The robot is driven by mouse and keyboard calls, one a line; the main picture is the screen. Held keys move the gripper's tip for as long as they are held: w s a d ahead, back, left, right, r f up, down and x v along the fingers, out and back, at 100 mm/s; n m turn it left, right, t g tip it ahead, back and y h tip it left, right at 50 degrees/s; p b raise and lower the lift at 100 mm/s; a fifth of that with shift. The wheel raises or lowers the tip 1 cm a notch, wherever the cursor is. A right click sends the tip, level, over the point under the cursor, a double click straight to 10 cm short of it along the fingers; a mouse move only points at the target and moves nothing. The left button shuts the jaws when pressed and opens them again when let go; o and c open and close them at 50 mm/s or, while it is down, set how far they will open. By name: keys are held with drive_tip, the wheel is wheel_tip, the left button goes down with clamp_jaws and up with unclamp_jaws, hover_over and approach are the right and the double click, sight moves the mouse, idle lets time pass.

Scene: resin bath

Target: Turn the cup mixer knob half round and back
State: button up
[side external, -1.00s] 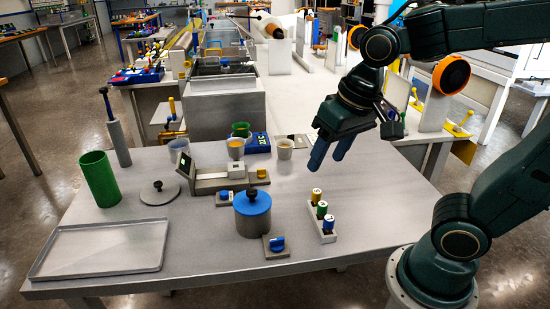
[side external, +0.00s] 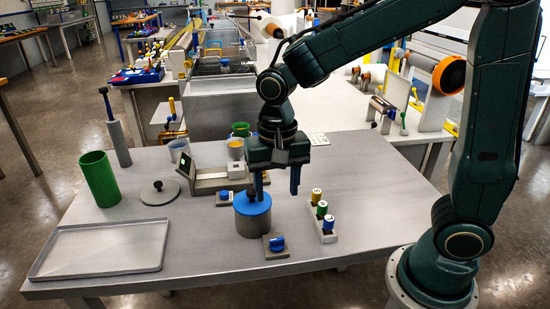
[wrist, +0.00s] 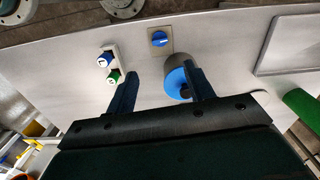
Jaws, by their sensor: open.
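A blue knob with a white mark (side external: 277,242) sits on a small grey plate at the table's front edge. It also shows in the wrist view (wrist: 159,39), beyond my fingertips. Just behind it stands a grey cylinder with a blue lid (side external: 253,218), also in the wrist view (wrist: 176,82). My gripper (side external: 276,190) is open, pointing down, above and behind the knob. A second blue knob (side external: 223,196) sits farther back.
A white rack with several coloured-cap bottles (side external: 321,228) stands right of the knob. A grey tray (side external: 100,250) lies at the front left, a green cup (side external: 99,180) behind it. A round lid (side external: 159,192) lies between them and the cylinder. The table's right side is clear.

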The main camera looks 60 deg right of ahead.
sight(277, 239)
drive_tip(key=shift+f, duration=0.15)
drive_tip(key=shift+f, duration=6.7)
drive_tip(key=c, duration=1)
